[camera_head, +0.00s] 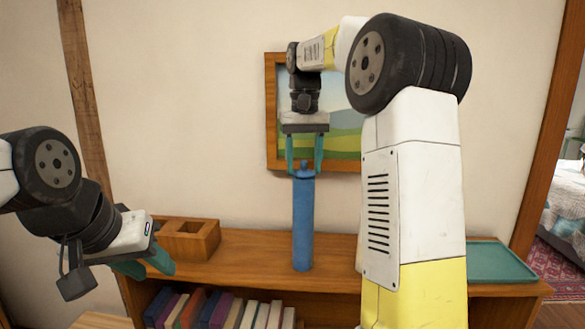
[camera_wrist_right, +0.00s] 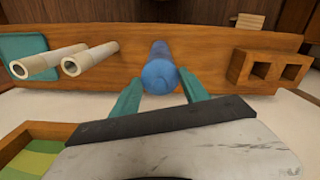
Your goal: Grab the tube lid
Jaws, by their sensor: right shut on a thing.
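A tall blue tube (camera_head: 303,225) stands upright on the wooden shelf top. The lid appears seated on the tube; any gap is too small to tell. My left gripper (camera_head: 146,267) is empty, its fingers apart, at the shelf's left front, away from the tube.
A wooden box with square compartments (camera_head: 188,240) stands left of the tube. A teal tray (camera_head: 498,262) lies at the right end. Two cream tubes (camera_wrist_right: 68,62) show in the wrist view. Books (camera_head: 217,310) fill the lower shelf. A framed picture (camera_head: 271,110) hangs behind.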

